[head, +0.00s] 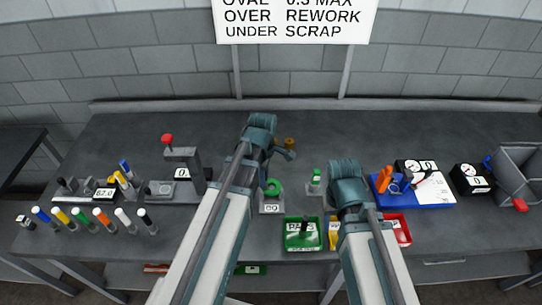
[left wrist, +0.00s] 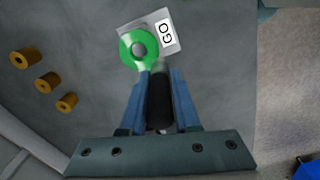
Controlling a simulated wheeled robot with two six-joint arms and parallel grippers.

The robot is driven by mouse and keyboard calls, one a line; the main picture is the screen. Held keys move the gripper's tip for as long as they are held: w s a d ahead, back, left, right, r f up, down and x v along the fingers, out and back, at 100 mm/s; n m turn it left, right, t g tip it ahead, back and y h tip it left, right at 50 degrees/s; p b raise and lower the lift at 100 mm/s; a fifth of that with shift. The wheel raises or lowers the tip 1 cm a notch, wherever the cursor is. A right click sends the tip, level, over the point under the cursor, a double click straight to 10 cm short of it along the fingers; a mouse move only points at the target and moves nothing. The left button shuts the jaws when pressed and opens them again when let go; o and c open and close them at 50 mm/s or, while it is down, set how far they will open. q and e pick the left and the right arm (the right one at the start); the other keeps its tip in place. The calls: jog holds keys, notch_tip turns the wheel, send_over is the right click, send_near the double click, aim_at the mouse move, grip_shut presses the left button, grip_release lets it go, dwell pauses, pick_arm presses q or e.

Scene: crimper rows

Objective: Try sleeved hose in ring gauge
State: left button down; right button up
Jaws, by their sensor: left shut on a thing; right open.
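My left gripper (left wrist: 158,72) is shut on a black hose (left wrist: 160,105), held between its blue fingers. A pale sleeve end shows blurred at the hose tip, close to the near rim of the ring gauge. The ring gauge is a green ring (left wrist: 138,48) with a dark hole, on a grey base marked GO (left wrist: 167,33). I cannot tell whether the hose touches the ring. My right gripper (head: 350,205) is at centre right; its fingers are hard to make out.
Several brass pieces (left wrist: 48,82) stand left of the gauge. A second small green-topped gauge (head: 316,178) stands right of it. A green bin (head: 302,246) and a red bin (head: 402,231) are in front. A row of coloured-topped posts (head: 103,219) stands at left.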

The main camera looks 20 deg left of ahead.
aim_at(272, 181)
pick_arm(q)
jog(key=shift+w+d+f+n+b, duration=0.25)
jog(key=shift+w+b, duration=0.15)
jog(key=shift+w, duration=0.15)
jog(key=shift+w+d+f+n+b, duration=0.15)
jog(key=shift+w+d+b, duration=0.2)
jog(key=shift+w, duration=0.25)
jog(key=shift+w+d+f+n+b, duration=0.2)
jog(key=shift+w+b, duration=0.25)
jog(key=shift+w, duration=0.1)
pick_arm(e)
jog(key=shift+f, duration=0.55)
pick_arm(q)
jog(key=shift+f+b, duration=2.25)
jog(key=shift+b, duration=0.05)
pick_arm(e)
jog(key=shift+f, duration=2.25)
pick_arm(q)
jog(key=c, duration=0.6)
grip_release()
jog(key=shift+o, duration=0.2)
jog(key=shift+r, duration=0.15)
pick_arm(e)
jog(key=shift+r, duration=0.15)
pick_arm(q)
notch_tip(272, 181, up, 14)
jog(key=p, duration=1.4)
pick_arm(e)
notch_tip(272, 181, up, 14)
jog(key=shift+f, duration=0.2)
